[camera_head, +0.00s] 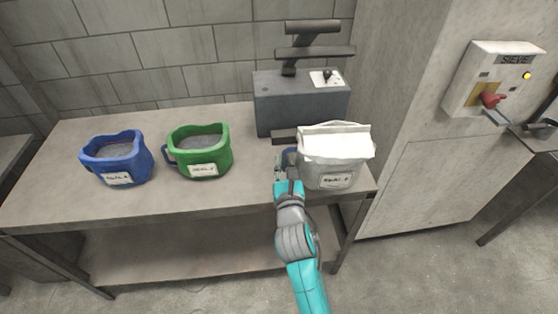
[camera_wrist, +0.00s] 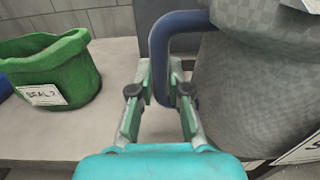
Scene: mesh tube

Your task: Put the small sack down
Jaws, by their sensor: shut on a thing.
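The small sack (camera_head: 332,172) is pale grey with a white folded top and a label on its front. It is at the right end of the table, upright. In the wrist view its grey checked side (camera_wrist: 250,85) fills the right, and its blue handle (camera_wrist: 160,45) loops towards my gripper. My gripper (camera_head: 287,170) is at the sack's left side, shut on the blue handle; in the wrist view the fingers (camera_wrist: 160,100) sit either side of it. I cannot tell whether the sack's bottom touches the table.
A blue sack (camera_head: 118,162) and a green sack (camera_head: 202,152), both open-topped, stand on the table (camera_head: 60,190) to the left. A grey machine (camera_head: 290,100) stands behind the small sack. A wall box with a red switch (camera_head: 490,98) is at the right. Bare tabletop lies between green sack and gripper.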

